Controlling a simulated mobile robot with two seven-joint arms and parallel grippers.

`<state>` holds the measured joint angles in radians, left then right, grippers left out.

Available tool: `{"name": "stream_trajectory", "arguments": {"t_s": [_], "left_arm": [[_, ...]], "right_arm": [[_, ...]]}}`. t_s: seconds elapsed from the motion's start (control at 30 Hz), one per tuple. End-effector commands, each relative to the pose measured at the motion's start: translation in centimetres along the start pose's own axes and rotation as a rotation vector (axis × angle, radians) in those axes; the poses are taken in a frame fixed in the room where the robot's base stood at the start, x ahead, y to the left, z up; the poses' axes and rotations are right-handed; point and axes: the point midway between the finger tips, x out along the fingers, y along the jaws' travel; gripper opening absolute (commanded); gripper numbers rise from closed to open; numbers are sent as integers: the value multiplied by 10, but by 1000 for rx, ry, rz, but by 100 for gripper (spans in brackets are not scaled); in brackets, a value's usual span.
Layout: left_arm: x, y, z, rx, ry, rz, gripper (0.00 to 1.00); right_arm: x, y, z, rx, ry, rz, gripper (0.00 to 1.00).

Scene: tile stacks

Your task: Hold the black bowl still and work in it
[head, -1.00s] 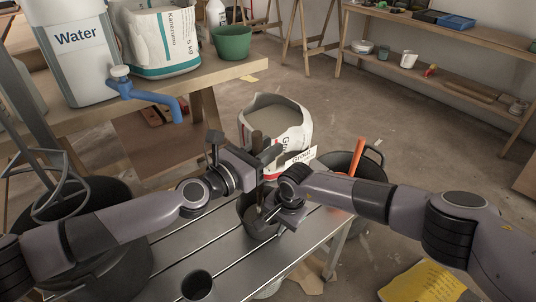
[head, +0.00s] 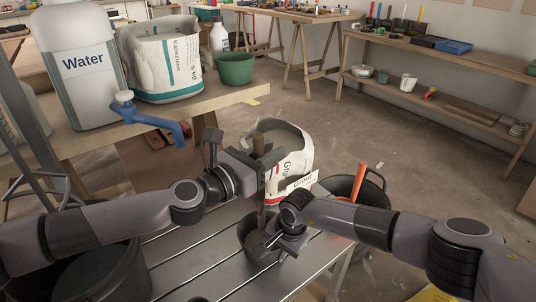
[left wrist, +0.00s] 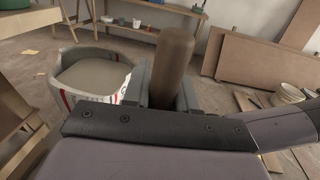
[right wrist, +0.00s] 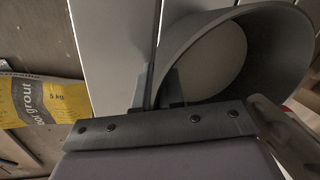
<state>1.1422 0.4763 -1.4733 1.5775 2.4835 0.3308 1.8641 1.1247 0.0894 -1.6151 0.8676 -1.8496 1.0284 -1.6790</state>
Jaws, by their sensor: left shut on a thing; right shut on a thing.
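The black bowl (head: 250,233) stands on the slatted metal table, and its greyish inside shows in the right wrist view (right wrist: 281,45). My right gripper (head: 277,240) is shut on the bowl's rim, one finger inside and one outside. My left gripper (head: 264,166) is above the bowl, shut on the brown handle of a tool (head: 262,145). The handle stands upright between the fingers in the left wrist view (left wrist: 172,68). The tool's shaft runs down to the bowl; its lower end is hidden.
An open grout bag (head: 297,160) stands just behind the grippers. A black bucket (head: 371,203) with an orange-handled tool is at the right. A large black tub (head: 85,275) is at the left. A water container (head: 83,65) and green bucket (head: 235,68) stand on the wooden bench.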

Motion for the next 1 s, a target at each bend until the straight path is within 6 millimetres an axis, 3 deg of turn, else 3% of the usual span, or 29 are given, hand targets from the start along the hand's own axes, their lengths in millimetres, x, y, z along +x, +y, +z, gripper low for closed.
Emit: {"name": "stream_trajectory", "arguments": {"t_s": [0.33,0.7,1.0], "left_arm": [[0,0,1,0,-1,-1,0],[0,0,34,2,-3,-1,0],[0,0,40,0,0,0,0]], "right_arm": [[2,2,0,2,-2,6,0],[2,2,1,2,-3,6,0],[2,2,1,1,-3,6,0]]}}
